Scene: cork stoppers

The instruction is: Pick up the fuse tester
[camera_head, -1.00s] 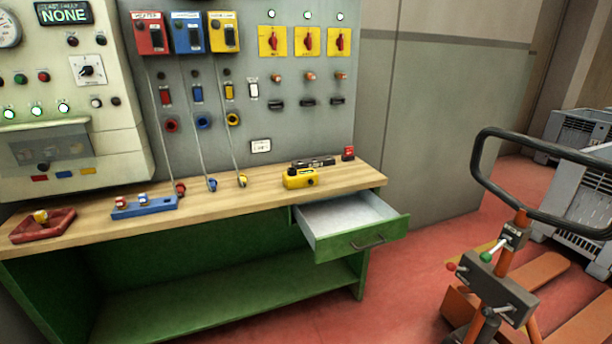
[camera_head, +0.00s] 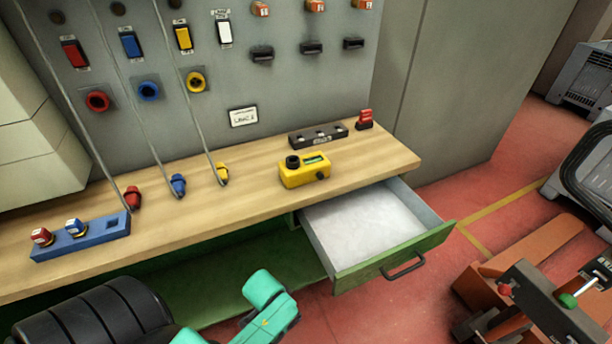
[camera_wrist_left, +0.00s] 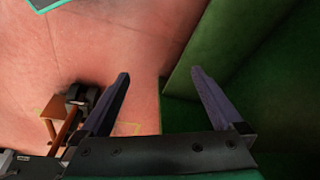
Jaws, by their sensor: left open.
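The fuse tester, a yellow box with a black round knob and a small green display, (camera_head: 305,171) stands on the wooden workbench top (camera_head: 255,185), near the front edge and behind the drawer. My left gripper (camera_wrist_left: 160,76) is open and empty in the left wrist view, with two dark fingers spread over the red floor beside a green bench panel (camera_wrist_left: 225,60). The fuse tester does not show in that view. In the head view, black and teal parts of my arm show at the bottom, in front of the bench and below its top. My right gripper is not in view.
An open, empty-looking drawer (camera_head: 395,262) juts out below the fuse tester. A dark socket strip (camera_head: 318,136) and a small red block (camera_head: 365,119) stand behind it. Three hanging plugs and a blue holder (camera_head: 82,240) are to the left. An orange pallet jack (camera_head: 530,255) stands right.

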